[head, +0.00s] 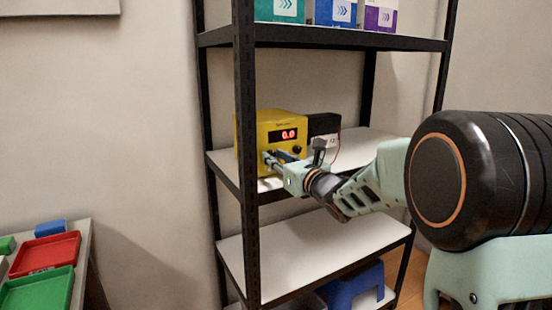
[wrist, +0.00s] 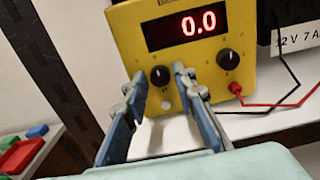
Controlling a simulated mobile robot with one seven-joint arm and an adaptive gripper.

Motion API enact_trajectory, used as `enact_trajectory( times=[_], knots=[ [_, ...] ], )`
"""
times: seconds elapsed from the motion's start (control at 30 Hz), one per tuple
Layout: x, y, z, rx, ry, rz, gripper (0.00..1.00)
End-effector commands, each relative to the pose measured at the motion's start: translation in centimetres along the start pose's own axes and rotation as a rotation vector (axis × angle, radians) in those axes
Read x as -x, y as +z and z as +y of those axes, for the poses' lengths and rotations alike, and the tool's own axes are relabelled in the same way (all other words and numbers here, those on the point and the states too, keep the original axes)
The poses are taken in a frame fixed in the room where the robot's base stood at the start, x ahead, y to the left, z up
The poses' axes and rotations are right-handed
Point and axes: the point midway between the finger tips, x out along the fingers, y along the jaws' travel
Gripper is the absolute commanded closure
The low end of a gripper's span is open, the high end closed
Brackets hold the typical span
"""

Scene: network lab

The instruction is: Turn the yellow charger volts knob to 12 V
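The yellow charger (head: 264,121) stands on the middle shelf. In the wrist view the charger (wrist: 125,22) has a red display (wrist: 190,27) reading 0.0. Below it are a left black knob (wrist: 160,76) and a right black knob (wrist: 229,59), each with a pale mark. Their labels are too small to read, so I cannot tell which is volts. My gripper (wrist: 159,73) is open, with one finger on each side of the left knob, apparently not touching it. In the head view my gripper (head: 275,158) is at the charger's front and hides its lower part.
A black battery (wrist: 290,12) marked 12 V 7 A stands right of the charger. Red and black leads (wrist: 285,103) run between them. A black shelf post (head: 245,150) stands close at left. Boxes (head: 335,12) sit on the upper shelf. Coloured trays (head: 44,254) lie at lower left.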

Motion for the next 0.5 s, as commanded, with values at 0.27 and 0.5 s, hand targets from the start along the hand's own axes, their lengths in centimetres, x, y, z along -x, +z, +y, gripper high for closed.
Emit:
enact_trajectory(
  times=[0.27,0.5],
  knots=[
    [0.03,0.01,-0.01,0.0,0.0,0.0,1.0],
    [0.04,-0.09,-0.01,-0.023,0.0,-0.001,1.0]
  ],
)
